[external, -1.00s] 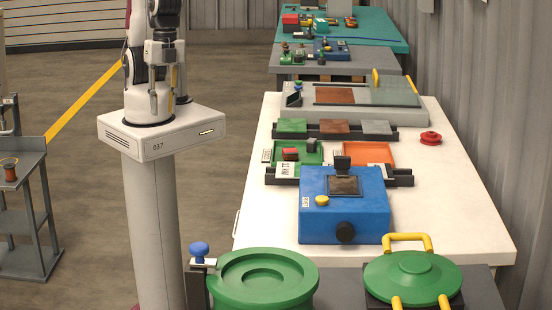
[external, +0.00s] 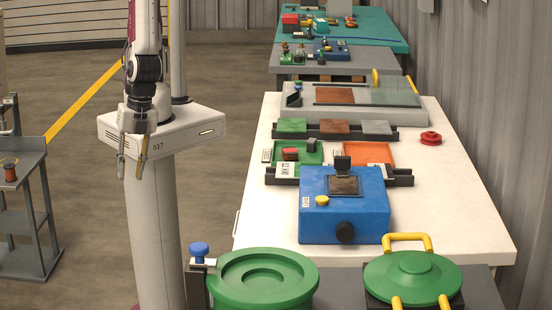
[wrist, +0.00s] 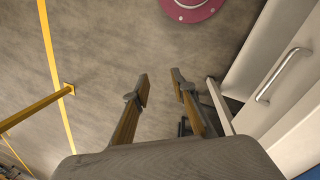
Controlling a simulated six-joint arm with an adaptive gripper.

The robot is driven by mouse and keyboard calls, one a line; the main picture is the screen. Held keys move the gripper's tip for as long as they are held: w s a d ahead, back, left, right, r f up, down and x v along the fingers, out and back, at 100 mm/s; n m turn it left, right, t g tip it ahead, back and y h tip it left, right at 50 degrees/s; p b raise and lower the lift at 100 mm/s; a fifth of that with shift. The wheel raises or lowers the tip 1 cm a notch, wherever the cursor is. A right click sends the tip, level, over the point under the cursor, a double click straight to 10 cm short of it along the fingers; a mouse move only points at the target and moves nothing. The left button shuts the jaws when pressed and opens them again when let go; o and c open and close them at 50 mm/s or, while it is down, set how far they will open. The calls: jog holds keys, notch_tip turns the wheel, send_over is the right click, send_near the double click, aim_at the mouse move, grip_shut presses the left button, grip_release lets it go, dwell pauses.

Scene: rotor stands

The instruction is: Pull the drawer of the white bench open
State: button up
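The white bench (external: 462,205) stands right of my arm in the external view. Its left side, where a bit of the handle (external: 236,223) shows, is seen almost edge-on there. In the wrist view the pale drawer front (wrist: 304,82) is at the right, with a silver bar handle (wrist: 283,75). The drawer looks closed. My gripper (external: 130,168) hangs in front of my pedestal, fingers pointing down, left of the bench. In the wrist view my gripper (wrist: 160,82) is open and empty, with its fingers apart and left of the handle, not touching it.
A blue box (external: 345,215), trays and a red knob (external: 431,138) are on the bench top. Green round lids (external: 265,280) stand on a grey bench in front. A grey shelf cart (external: 25,215) stands at the left. The floor between cart and pedestal is clear.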

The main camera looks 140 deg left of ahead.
jog(key=d+f, duration=0.3)
jog(key=f, duration=0.5)
jog(key=m+t+y, duration=0.5)
jog(key=t+y, duration=0.7)
jog(key=y, duration=0.1)
send_near(236, 223)
jog(key=shift+w+a+f, duration=0.55)
jog(key=shift+w+a, duration=0.15)
jog(key=shift+a, duration=0.15)
jog(key=shift+w+a+f, duration=0.1)
jog(key=shift+w+a, duration=0.05)
jog(key=shift+a, duration=0.05)
jog(key=shift+x, duration=3.6)
